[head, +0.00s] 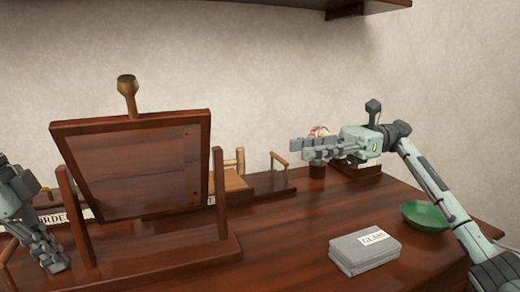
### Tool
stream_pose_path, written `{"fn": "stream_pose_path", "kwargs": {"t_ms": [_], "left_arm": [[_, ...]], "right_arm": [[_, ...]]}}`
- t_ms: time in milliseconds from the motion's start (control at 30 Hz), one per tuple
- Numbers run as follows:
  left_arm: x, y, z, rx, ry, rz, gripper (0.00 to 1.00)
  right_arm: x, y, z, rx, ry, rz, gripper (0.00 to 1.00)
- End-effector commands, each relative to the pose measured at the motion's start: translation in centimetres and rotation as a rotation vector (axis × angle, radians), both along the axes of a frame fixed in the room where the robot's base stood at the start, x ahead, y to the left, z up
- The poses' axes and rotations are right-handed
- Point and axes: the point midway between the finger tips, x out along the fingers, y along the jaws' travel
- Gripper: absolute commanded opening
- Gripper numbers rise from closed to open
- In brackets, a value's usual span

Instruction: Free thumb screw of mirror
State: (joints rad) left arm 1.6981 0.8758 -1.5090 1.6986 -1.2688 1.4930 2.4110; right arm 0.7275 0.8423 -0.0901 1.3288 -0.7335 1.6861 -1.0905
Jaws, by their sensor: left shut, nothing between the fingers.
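The mirror (135,165) is a brown wooden-framed panel, tilted between two posts on a wooden stand (170,262). A brown knob-like piece (127,92) rises above its top edge. A small brass-coloured piece (46,191) shows left of the left post; I cannot tell which piece is the thumb screw. My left gripper (54,262) is shut and empty, pointing down beside the stand's left post. My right gripper (298,148) points left above the table, right of the mirror and well apart from it. Its fingers look close together, but their opening is unclear.
A grey stack labelled GLASS (364,252) lies on the wooden table (300,215). A green bowl (425,215) stands near my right arm. A wooden tray with brass-coloured handles (279,158) is behind the mirror. A dark shelf (345,6) hangs above.

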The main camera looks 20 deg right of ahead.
Motion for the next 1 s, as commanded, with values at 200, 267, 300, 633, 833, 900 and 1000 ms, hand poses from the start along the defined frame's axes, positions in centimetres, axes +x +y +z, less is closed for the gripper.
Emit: {"fn": "stream_pose_path", "kwargs": {"t_ms": [200,267,300,633,833,900,1000], "left_arm": [[-0.2,0.2,0.1,0.008,0.01,0.0,0.0],[-0.1,0.2,0.7,0.007,0.009,0.0,0.0],[-0.1,0.1,1.1,0.006,0.009,0.001,0.0],[-0.1,0.0,4.0,0.003,0.004,0.0,0.0],[0.0,0.0,5.7,0.001,0.002,0.0,0.0],[0.0,0.0,5.9,0.002,0.002,0.0,0.0],[0.0,0.0,5.9,0.002,0.002,0.0,0.0]], "right_arm": [[0.0,0.0,0.5,0.0,0.0,0.0,0.31],[0.0,0.0,0.9,0.0,0.0,0.0,0.31],[0.0,0.0,1.2,0.0,0.0,0.0,0.31],[0.0,0.0,3.2,0.0,0.0,0.0,0.31],[0.0,0.0,4.3,0.0,0.0,0.0,0.31],[0.0,0.0,4.4,0.0,0.0,0.0,0.31],[0.0,0.0,4.4,0.0,0.001,0.0,0.31]]}}
